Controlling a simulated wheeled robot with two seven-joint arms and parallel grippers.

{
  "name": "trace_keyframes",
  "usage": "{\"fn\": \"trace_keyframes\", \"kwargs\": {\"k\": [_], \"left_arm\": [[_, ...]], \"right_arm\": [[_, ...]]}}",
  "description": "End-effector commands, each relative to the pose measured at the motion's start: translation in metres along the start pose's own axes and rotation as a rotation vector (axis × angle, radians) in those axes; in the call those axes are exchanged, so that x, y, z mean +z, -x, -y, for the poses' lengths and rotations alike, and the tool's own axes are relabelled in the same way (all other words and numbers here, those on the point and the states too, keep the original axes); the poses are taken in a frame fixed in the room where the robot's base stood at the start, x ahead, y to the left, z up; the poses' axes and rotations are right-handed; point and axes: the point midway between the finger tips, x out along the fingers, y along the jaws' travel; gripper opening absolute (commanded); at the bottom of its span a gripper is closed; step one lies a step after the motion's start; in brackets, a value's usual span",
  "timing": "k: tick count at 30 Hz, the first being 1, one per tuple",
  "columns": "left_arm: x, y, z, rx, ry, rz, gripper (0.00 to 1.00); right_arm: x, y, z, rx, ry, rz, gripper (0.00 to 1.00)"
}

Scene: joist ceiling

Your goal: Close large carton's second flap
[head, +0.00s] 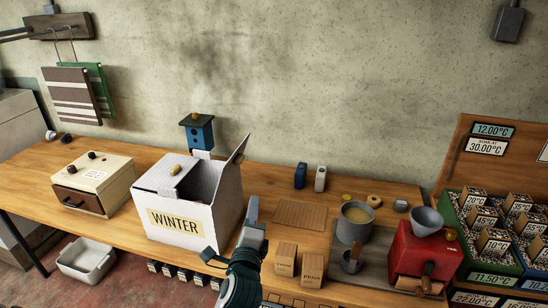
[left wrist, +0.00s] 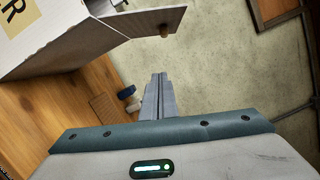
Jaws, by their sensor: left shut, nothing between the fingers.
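The large carton (head: 225,208) is a white box with a yellow WINTER label, standing on the bench left of centre. Its left flap (head: 157,178) lies over the top, with a wooden knob. Its right flap (head: 238,153) stands up, tilted, and a dark gap shows between the flaps. In the left wrist view the carton (left wrist: 50,42) fills the upper left, and a flap (left wrist: 130,22) with a knob juts out from it. My left gripper (head: 252,207) is shut and empty, right of the carton and below the raised flap; its fingers (left wrist: 157,80) point past the carton, apart from the flap.
A blue birdhouse (head: 197,131) stands behind the carton. A wooden drawer box (head: 93,183) is at its left. Two small brown boxes (head: 285,264) sit right of my left arm. A woven mat (head: 300,215), grey pot (head: 355,222) and red grinder (head: 420,255) are further right.

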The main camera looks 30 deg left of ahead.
Motion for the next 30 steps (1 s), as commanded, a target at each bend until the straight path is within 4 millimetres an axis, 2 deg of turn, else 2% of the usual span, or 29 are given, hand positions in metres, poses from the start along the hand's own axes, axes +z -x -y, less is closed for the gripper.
{"fn": "trace_keyframes", "kwargs": {"k": [1, 5, 20, 26, 30], "left_arm": [[0.005, -0.003, 0.008, -0.002, -0.017, 0.011, 0.00], [0.008, -0.005, 0.010, -0.004, -0.042, 0.022, 0.00], [0.008, -0.012, 0.011, -0.005, -0.040, 0.021, 0.00], [0.009, -0.032, 0.012, -0.004, -0.040, 0.023, 0.00], [0.009, -0.054, 0.013, -0.005, -0.039, 0.022, 0.00]], "right_arm": [[0.005, 0.005, 0.000, 0.001, -0.001, 0.012, 0.31], [0.013, 0.005, -0.001, 0.002, -0.002, 0.026, 0.31], [0.013, 0.007, -0.001, 0.002, -0.002, 0.026, 0.31], [0.012, 0.014, -0.001, 0.002, -0.002, 0.026, 0.31], [0.011, 0.021, -0.001, 0.002, -0.002, 0.026, 0.31]]}}
